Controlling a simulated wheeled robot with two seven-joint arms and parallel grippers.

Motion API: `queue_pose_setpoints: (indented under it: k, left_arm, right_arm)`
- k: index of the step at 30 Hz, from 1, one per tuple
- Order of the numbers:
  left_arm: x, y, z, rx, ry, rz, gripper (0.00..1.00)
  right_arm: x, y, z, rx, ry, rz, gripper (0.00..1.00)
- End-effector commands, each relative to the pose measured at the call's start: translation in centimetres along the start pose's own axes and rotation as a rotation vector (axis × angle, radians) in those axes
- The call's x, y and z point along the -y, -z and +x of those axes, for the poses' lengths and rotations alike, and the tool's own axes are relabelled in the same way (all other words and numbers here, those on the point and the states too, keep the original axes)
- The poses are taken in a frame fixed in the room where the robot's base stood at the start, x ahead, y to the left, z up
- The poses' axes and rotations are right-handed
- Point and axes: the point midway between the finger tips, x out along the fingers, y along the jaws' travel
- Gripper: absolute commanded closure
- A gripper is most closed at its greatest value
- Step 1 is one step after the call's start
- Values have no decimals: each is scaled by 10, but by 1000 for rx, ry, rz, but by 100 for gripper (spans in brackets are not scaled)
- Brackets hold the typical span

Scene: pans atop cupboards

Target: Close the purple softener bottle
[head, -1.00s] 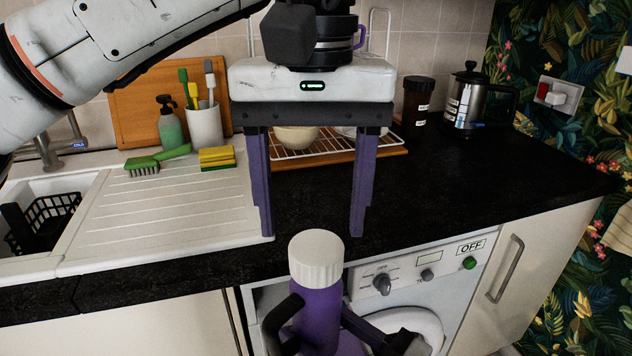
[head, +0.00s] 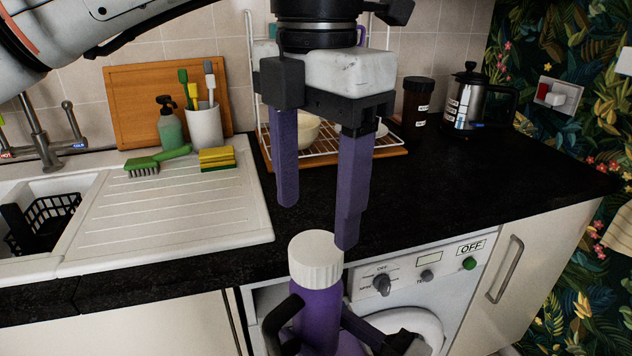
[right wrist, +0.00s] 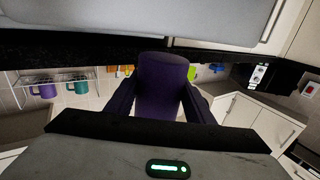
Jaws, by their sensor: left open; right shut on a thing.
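The purple softener bottle (head: 318,308) stands upright in front of the washing machine, with a ribbed white cap (head: 316,260) on its top. Whether the cap is tight cannot be told. My left gripper (head: 318,224) is open and empty, pointing down just above the cap, its two purple fingers turned at an angle. My right gripper (right wrist: 160,108) is shut on the bottle's body, which also shows between its fingers in the right wrist view (right wrist: 162,82). The bottle's bottom is out of the head view.
A washing machine (head: 450,275) stands behind the bottle under the black countertop (head: 450,190). A wire dish rack (head: 390,152) is behind my left gripper.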

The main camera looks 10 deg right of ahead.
Motion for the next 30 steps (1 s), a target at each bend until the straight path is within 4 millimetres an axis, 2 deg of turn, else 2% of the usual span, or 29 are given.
queue_pose_setpoints:
  k: [12, 18, 24, 30]
  left_arm:
    - [-1, -2, -8, 6, 2, -952, 37]
    - [-2, -2, -10, 8, 8, -1319, 37]
    - [-2, -3, -12, 8, 10, -1508, 37]
    - [-2, -3, -12, 8, 11, -1543, 37]
  right_arm:
    - [0, 3, 0, -6, 1, -1, 100]
    - [0, 3, 0, -6, 1, -1, 100]
    - [0, 3, 0, -6, 1, -1, 100]
    - [0, 3, 0, -6, 1, -1, 100]
